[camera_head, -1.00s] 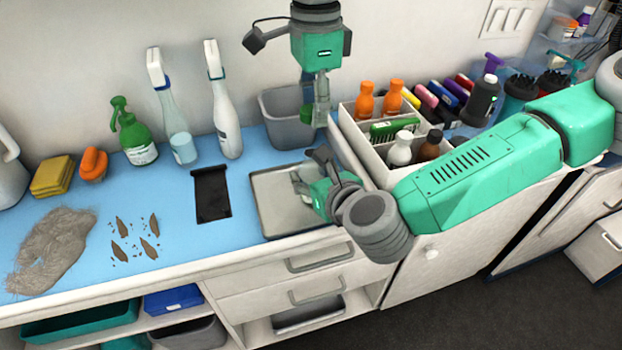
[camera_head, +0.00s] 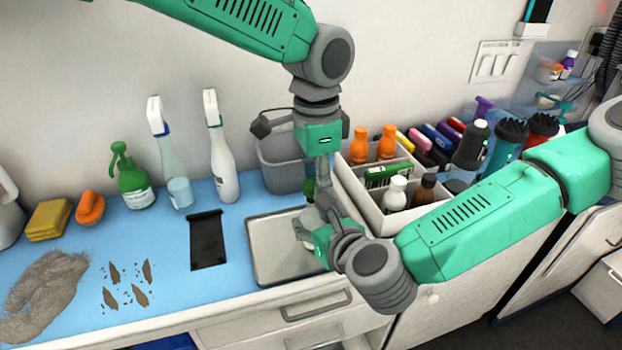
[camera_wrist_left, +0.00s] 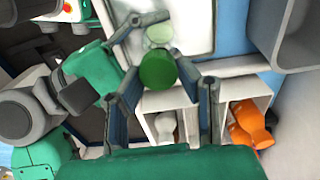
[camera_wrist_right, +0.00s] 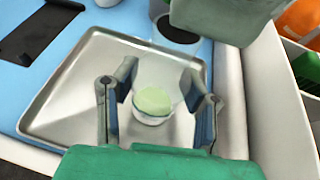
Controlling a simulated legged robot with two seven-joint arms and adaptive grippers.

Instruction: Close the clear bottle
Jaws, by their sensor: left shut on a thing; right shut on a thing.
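The clear bottle (camera_head: 304,228) is over the metal tray, with a pale green top surface in the right wrist view (camera_wrist_right: 153,102). My right gripper (camera_head: 308,234) is shut on it from the side. A dark green cap (camera_head: 309,187) is held by my left gripper (camera_head: 316,184), which points down from above. The cap also shows between the fingertips in the left wrist view (camera_wrist_left: 158,70), with the bottle beyond it. The cap is just above the bottle and looks apart from it. I cannot tell whether the bottle touches the tray.
The metal tray (camera_head: 262,262) lies on the blue counter beside a black mat (camera_head: 207,240). A white organizer (camera_head: 346,190) with several bottles stands close on the right. A grey bin (camera_head: 282,176) is behind. Spray bottles (camera_head: 222,150) stand farther left.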

